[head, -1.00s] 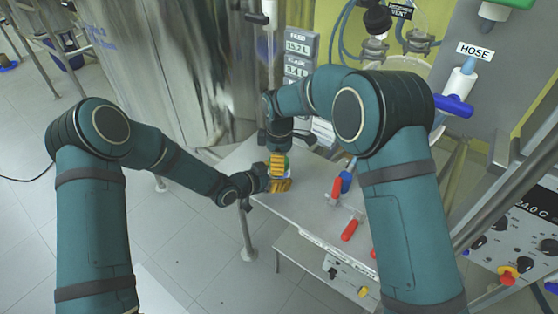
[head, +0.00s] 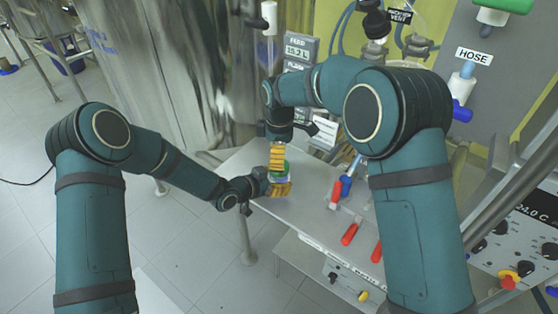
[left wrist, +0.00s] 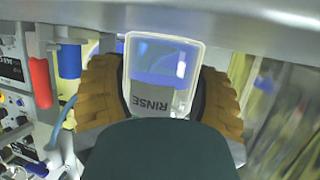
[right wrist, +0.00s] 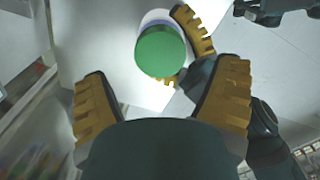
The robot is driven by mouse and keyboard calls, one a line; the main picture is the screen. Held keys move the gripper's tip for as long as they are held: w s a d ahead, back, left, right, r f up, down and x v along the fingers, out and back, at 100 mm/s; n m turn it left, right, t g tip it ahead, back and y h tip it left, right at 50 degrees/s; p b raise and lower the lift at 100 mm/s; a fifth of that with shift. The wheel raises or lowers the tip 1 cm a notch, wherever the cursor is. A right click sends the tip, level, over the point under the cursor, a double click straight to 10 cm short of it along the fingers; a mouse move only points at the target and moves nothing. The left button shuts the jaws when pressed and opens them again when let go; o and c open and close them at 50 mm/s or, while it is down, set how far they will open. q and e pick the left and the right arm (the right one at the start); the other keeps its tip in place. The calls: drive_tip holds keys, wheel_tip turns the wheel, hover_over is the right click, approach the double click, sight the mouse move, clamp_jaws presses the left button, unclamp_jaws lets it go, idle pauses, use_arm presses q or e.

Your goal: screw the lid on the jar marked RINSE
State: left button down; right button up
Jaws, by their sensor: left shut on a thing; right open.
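The clear jar marked RINSE, with blue contents, stands at the table's left edge. It fills the middle of the left wrist view (left wrist: 160,75), its label facing that camera. My left gripper (head: 279,188) is shut around the jar, one yellow-padded finger on each side. The green lid (right wrist: 160,52) sits on top of the jar; whether its thread is tight cannot be told. It also shows in the head view (head: 285,166), partly behind a finger. My right gripper (right wrist: 163,100) is open and empty, pointing down just above the lid, apart from it.
A shiny steel vessel (head: 185,70) stands behind. Display boxes (head: 299,47) stand behind my right forearm. The floor to the left is open.

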sight(279, 177)
idle(0.3)
drive_tip(key=n, duration=0.2)
drive_tip(key=r+n, duration=0.1)
drive_tip(key=n, duration=0.2)
drive_tip(key=shift+r, duration=0.2)
wheel_tip(279, 177, up, 2)
drive_tip(key=n, duration=0.6)
drive_tip(key=shift+r+n, duration=0.1)
drive_tip(key=shift+n, duration=0.3)
drive_tip(key=shift+f, duration=4.05)
drive_tip(key=shift+c, duration=0.4)
drive_tip(key=c, duration=1.2)
drive_tip(key=m, duration=1.3)
